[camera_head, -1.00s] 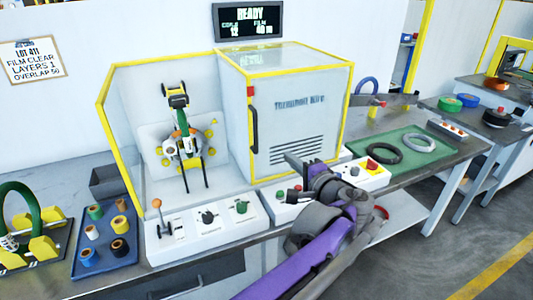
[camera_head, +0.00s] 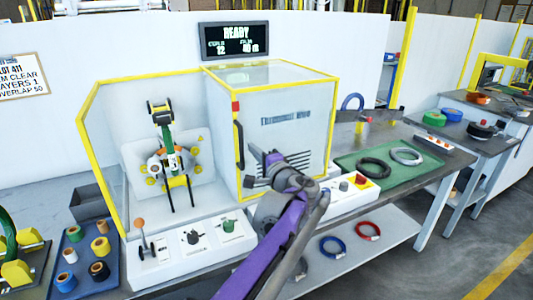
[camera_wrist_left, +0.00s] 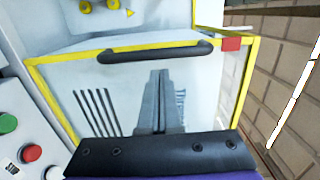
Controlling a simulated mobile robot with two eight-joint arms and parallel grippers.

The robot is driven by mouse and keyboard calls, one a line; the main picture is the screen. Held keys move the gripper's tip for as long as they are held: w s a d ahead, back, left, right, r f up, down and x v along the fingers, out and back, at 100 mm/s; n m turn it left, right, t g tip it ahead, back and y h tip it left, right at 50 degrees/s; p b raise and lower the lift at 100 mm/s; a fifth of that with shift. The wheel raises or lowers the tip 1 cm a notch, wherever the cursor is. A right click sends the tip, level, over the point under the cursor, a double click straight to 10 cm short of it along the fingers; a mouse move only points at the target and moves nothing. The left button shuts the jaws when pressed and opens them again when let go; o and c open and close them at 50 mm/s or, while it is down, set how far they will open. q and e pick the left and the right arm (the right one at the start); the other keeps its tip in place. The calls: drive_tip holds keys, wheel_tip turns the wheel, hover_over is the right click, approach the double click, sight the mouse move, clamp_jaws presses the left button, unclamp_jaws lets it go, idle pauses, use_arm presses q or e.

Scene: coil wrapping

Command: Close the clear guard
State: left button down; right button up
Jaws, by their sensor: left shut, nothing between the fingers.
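The clear guard (camera_head: 297,150), with a yellow frame, covers the right part of the wrapping machine. The left part, with the wrapping head (camera_head: 168,150), is open at the front. A black upright handle (camera_head: 239,148) is on the guard's left edge. In the left wrist view the handle (camera_wrist_left: 155,52) lies across the top, beyond my fingertips, and the guard panel (camera_wrist_left: 205,85) fills the middle. My left gripper (camera_head: 263,154) is shut and empty, in front of the panel just right of the handle; its fingers also show in the left wrist view (camera_wrist_left: 160,73). My right gripper is not in view.
Control boxes with a lever (camera_head: 140,235) and buttons (camera_head: 352,184) line the bench front. A blue tray (camera_head: 78,272) of spools is at left. A green mat (camera_head: 390,163) with two coils is at right. A display (camera_head: 242,41) reading READY stands behind.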

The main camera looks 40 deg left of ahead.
use_arm(q)
drive_tip(key=shift+s+a, duration=0.15)
drive_tip(key=shift+s, duration=0.05)
drive_tip(key=shift+s, duration=0.1)
